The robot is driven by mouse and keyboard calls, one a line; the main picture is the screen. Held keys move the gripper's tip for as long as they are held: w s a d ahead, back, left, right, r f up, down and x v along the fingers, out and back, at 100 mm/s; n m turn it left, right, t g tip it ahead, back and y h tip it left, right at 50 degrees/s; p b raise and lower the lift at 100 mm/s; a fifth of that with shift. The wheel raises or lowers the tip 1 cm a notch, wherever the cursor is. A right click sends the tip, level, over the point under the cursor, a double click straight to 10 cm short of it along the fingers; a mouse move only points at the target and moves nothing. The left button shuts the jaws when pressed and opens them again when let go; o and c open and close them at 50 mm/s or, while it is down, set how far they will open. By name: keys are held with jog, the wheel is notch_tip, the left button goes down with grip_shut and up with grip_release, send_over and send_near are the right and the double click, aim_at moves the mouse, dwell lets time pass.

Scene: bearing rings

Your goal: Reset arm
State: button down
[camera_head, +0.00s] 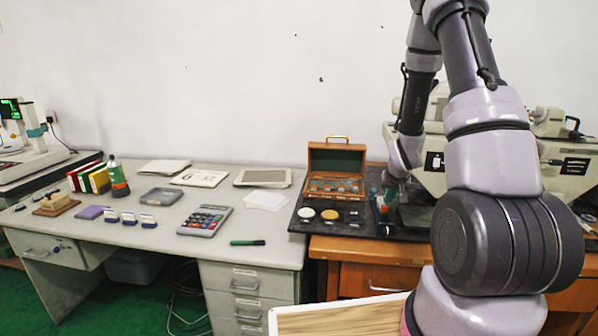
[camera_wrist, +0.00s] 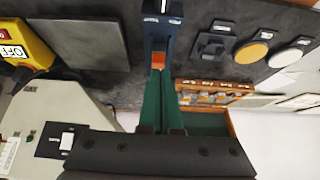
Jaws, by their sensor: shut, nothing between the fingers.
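My gripper (camera_head: 391,190) hangs low over the dark mat at the right of the wooden box in the head view, partly hidden by its own wrist. In the wrist view, its two green fingers (camera_wrist: 162,88) lie together with nothing visible between them. Their tips are close to a dark blue block-like holder (camera_wrist: 162,28) with an orange part; I cannot tell whether they touch. The open wooden box (camera_head: 335,171) has a compartmented tray of small parts, and it also shows beside the fingers in the wrist view (camera_wrist: 213,86).
A yellow disc (camera_wrist: 251,53) and a white disc (camera_wrist: 285,57) lie on the dark mat (camera_head: 345,228). A grey machine (camera_head: 560,165) stands behind my arm. A calculator (camera_head: 205,220) and a green marker (camera_head: 247,243) lie on the left desk. Space above that desk is free.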

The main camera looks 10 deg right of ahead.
jog(key=s+a+r+y, duration=0.1)
jog(key=s+a+r, duration=0.2)
jog(key=r, duration=0.8)
jog(key=s+a+r, duration=0.3)
jog(key=a+r, duration=0.1)
jog(key=r, duration=0.7)
jog(key=s+a+r+y, duration=0.1)
jog(key=s+a+r, duration=0.25)
jog(key=s, duration=0.35)
jog(key=s+a+r+m+y, duration=0.1)
jog(key=s+a+r, duration=0.1)
jog(key=s+r, duration=0.4)
jog(key=s+a+r+y, duration=0.1)
jog(key=s+a+r, duration=0.25)
jog(key=s, duration=0.45)
jog(key=n+g+h, duration=0.1)
jog(key=g+h, duration=0.2)
send_over(384, 215)
jog(key=s, duration=0.3)
jog(key=f, duration=2.6)
jog(key=a+f, duration=0.1)
jog(key=f, duration=1.2)
jog(key=shift+s, duration=0.1)
jog(key=shift+w+d+f, duration=0.15)
jog(key=shift+w, duration=0.25)
jog(key=shift+w+d+f, duration=0.1)
jog(key=shift+w+f, duration=0.05)
jog(key=shift+w, duration=0.2)
